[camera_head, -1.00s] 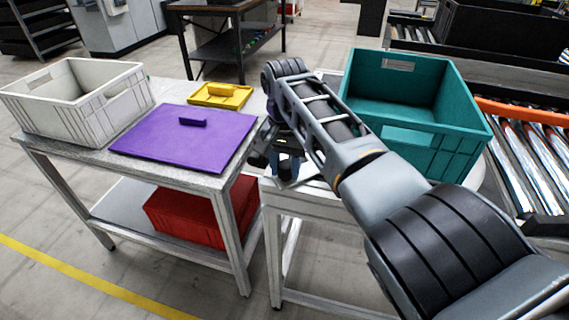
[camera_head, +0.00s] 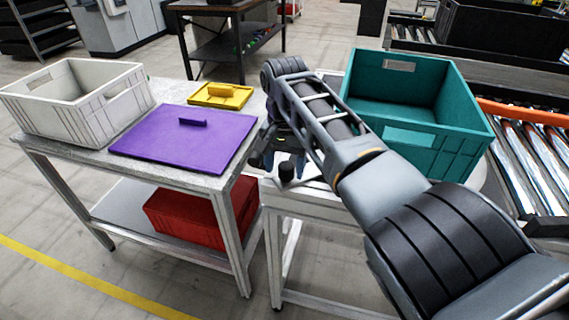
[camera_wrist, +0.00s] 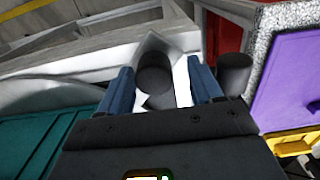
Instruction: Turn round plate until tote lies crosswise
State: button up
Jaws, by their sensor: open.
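The teal tote (camera_head: 455,145) stands upright on the pale round plate, whose rim (camera_head: 484,172) shows at the tote's right; its long side runs obliquely in the head view. The tote (camera_wrist: 25,140) also shows at lower left in the wrist view, beside a curved pale edge of the plate (camera_wrist: 50,88). A short black knob (camera_head: 286,172) stands on the stand's near left corner. My gripper (camera_head: 275,162) is open and empty by this knob. In the wrist view, a dark round knob top (camera_wrist: 155,72) shows between the blue fingers; contact cannot be told.
A roller conveyor (camera_head: 525,165) runs close at right. My arm hides part of the stand (camera_head: 305,198).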

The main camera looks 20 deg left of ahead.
notch_tip(320, 180, up, 8)
jog(key=shift+f+b, duration=0.1)
jog(key=shift+b, duration=0.2)
dwell(0.5)
